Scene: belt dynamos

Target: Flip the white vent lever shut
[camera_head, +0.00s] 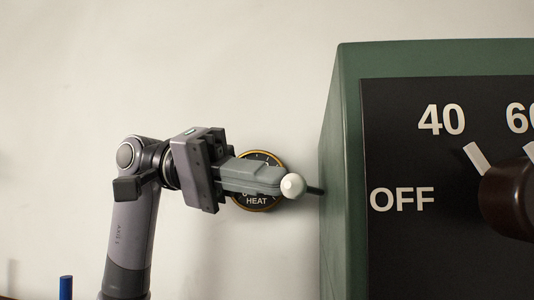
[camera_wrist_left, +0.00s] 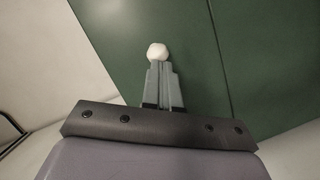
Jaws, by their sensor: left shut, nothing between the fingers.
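The white vent lever shows as a white ball knob (camera_head: 293,186) on a dark stem that runs to the left side of the green cabinet (camera_head: 340,160). In the left wrist view the white knob (camera_wrist_left: 157,51) is right at my fingertips, with green panel behind it. My left gripper (camera_head: 280,182) is shut and empty, its fingertips at the knob. I cannot tell whether they touch it or stop just short. My right gripper is in neither view.
A round gauge marked HEAT (camera_head: 257,201) is on the pale wall behind my left fingers, partly covered. The cabinet's black front panel (camera_head: 410,250) carries a large brown dial (camera_head: 508,195) at the right. A blue post (camera_head: 66,288) stands at the lower left. Open space lies above my left arm.

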